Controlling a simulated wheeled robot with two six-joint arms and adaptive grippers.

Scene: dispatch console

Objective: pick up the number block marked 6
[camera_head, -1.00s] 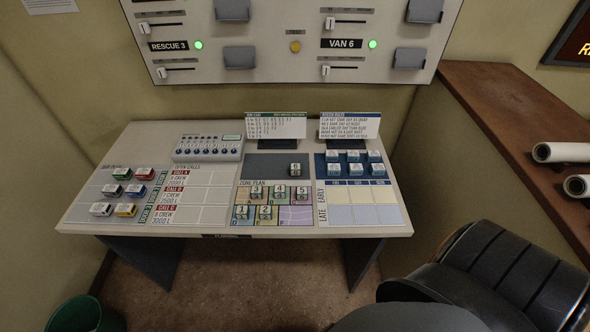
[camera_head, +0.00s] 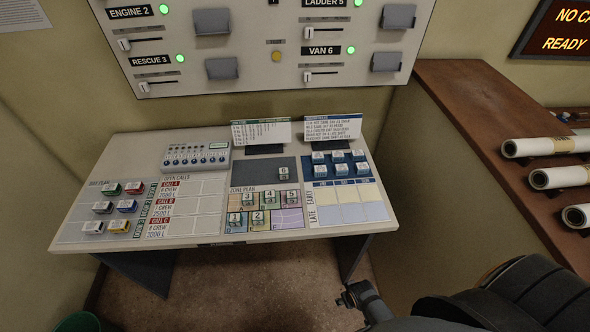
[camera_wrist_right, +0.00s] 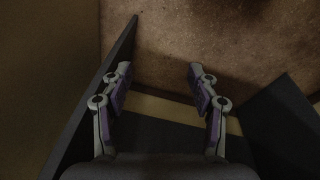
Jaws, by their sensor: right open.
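The number block marked 6 (camera_head: 283,173) stands alone on the dark pad (camera_head: 258,169) near the back middle of the console. Several other number blocks stand on the coloured zone plan (camera_head: 288,218) in front of it. In the head view my right arm (camera_head: 362,297) shows low at the bottom right, below the console's front edge and well apart from the block. In the right wrist view my right gripper (camera_wrist_right: 158,88) is open and empty, with bare floor beyond its fingers. My left gripper is in neither view.
A wooden ledge (camera_head: 450,110) with paper rolls runs along the right.

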